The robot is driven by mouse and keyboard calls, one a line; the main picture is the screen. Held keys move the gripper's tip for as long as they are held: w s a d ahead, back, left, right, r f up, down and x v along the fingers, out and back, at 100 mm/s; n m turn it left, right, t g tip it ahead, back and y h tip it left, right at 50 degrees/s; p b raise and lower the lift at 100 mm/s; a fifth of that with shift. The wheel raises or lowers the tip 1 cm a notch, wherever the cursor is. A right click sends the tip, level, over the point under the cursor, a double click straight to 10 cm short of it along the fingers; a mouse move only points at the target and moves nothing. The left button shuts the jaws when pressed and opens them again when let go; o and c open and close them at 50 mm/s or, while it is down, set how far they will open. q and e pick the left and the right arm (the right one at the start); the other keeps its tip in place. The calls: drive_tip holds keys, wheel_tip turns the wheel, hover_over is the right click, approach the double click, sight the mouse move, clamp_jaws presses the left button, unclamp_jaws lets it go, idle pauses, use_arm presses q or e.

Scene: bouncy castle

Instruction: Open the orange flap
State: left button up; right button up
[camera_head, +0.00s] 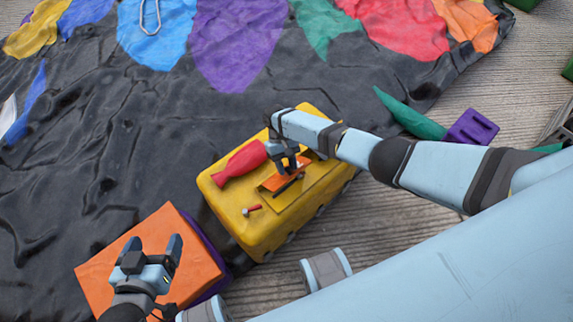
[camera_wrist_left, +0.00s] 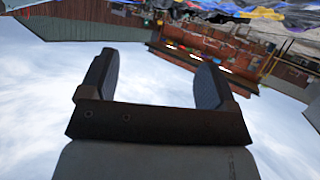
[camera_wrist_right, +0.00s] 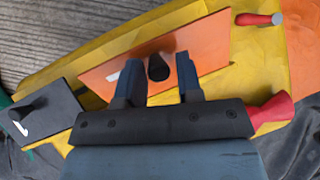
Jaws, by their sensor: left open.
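The orange flap (camera_head: 269,184) is on top of a yellow box (camera_head: 230,203) in the head view. The right wrist view shows the flap (camera_wrist_right: 205,52) as a flat panel with a black knob (camera_wrist_right: 158,68). My right gripper (camera_head: 288,166) is over the flap and hides part of it in the head view. Its fingers (camera_wrist_right: 158,72) are apart, with the knob between or just beyond their tips; I cannot tell if they touch it. My left gripper (camera_head: 152,245) is open and empty above an orange-topped box (camera_head: 103,270); its wrist view shows its spread fingers (camera_wrist_left: 155,75) against sky.
A red nozzle-like part (camera_head: 241,161) and a small red-handled lever (camera_head: 251,210) are on the yellow box near the flap. A dark panel with a knob (camera_wrist_right: 40,112) is beside the flap. A black crumpled sheet (camera_head: 110,130) covers the ground at left. A purple block (camera_head: 471,127) lies right.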

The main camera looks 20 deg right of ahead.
drive_tip(key=p+v, duration=0.2)
drive_tip(key=v, duration=1.1)
drive_tip(key=shift+w+r, duration=0.2)
drive_tip(key=shift+r, duration=0.15)
